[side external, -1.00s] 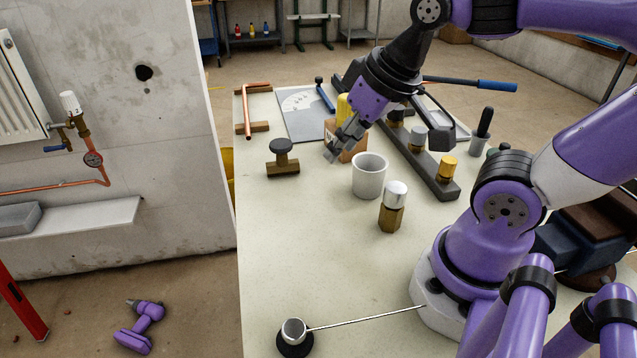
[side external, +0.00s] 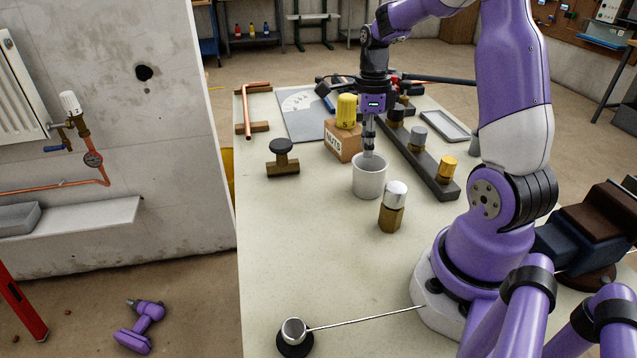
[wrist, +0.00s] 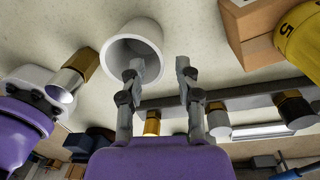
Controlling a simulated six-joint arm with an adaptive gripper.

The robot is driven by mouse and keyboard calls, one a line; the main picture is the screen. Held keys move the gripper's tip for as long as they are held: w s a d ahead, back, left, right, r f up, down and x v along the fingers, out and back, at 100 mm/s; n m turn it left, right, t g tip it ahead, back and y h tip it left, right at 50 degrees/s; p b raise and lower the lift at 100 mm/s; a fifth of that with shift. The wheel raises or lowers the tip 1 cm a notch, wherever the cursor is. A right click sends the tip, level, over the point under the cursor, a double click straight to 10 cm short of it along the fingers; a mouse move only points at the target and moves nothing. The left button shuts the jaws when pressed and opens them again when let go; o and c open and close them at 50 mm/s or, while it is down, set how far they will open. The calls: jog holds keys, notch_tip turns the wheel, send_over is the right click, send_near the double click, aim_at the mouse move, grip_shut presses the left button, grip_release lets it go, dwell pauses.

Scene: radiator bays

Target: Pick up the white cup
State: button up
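The white cup (side external: 369,182) stands upright on the bench in the side view. In the wrist view the cup (wrist: 147,32) shows at upper left, its mouth towards the camera. My gripper (side external: 368,150) points straight down at the cup's far rim. In the wrist view my gripper (wrist: 159,65) is open with nothing held. One finger overlaps the cup's mouth and the other is past its rim, so the wall lies between them in that picture. I cannot tell whether a finger touches the cup or how deep it reaches.
A dark rail with several valves (side external: 432,178) runs along the right. The bench front is mostly clear.

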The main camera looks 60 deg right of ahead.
aim_at(366, 166)
notch_tip(366, 166, down, 6)
jog(key=shift+s+a+f, duration=0.1)
jog(key=shift+s, duration=0.05)
grip_shut()
